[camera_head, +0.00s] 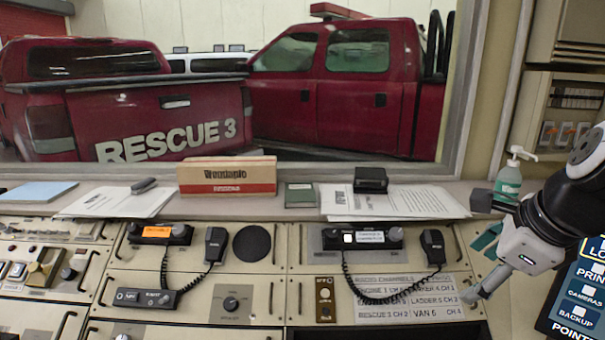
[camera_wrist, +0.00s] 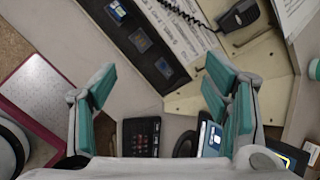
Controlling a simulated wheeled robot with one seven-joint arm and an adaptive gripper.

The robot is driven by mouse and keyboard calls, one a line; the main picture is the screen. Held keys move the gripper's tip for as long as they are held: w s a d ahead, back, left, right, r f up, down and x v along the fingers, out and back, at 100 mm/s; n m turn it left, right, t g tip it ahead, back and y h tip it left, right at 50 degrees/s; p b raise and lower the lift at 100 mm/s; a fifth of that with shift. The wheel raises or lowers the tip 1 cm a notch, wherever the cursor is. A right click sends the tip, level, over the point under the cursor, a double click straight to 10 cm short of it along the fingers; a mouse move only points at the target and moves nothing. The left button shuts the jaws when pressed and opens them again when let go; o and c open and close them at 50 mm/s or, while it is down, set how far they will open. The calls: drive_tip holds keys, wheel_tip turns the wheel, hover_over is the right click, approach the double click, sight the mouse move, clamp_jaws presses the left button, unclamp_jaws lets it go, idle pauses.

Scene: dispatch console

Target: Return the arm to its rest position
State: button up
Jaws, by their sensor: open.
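My gripper (camera_head: 480,264) hangs at the right side of the head view, over the right end of the console (camera_head: 270,262). Its teal-padded fingers are spread apart and point down and to the left. In the wrist view my gripper (camera_wrist: 158,85) shows both fingers wide open with nothing between them. My arm comes in from the right edge of the head view, bent at the wrist. Most of the arm is out of view.
A handset with a coiled cord (camera_head: 433,247) is left of my gripper. A green pump bottle (camera_head: 508,182) stands on the ledge close behind my wrist. A screen (camera_head: 583,290) is at the right edge. The wrist view shows a black keypad phone (camera_wrist: 141,136) below the fingers.

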drive_tip(key=s+a+r+n+g+p, duration=0.1)
drive_tip(key=s+a+n, duration=0.3)
drive_tip(key=s+n, duration=0.5)
drive_tip(key=s+a+r+n+h+p, duration=0.1)
drive_tip(key=s+a+r+n+p, duration=0.2)
drive_tip(key=s+n, duration=0.6)
drive_tip(key=shift+a+r+n+g+p, duration=0.4)
drive_tip(key=shift+r+n+p, duration=0.1)
drive_tip(key=shift+n, duration=3.2)
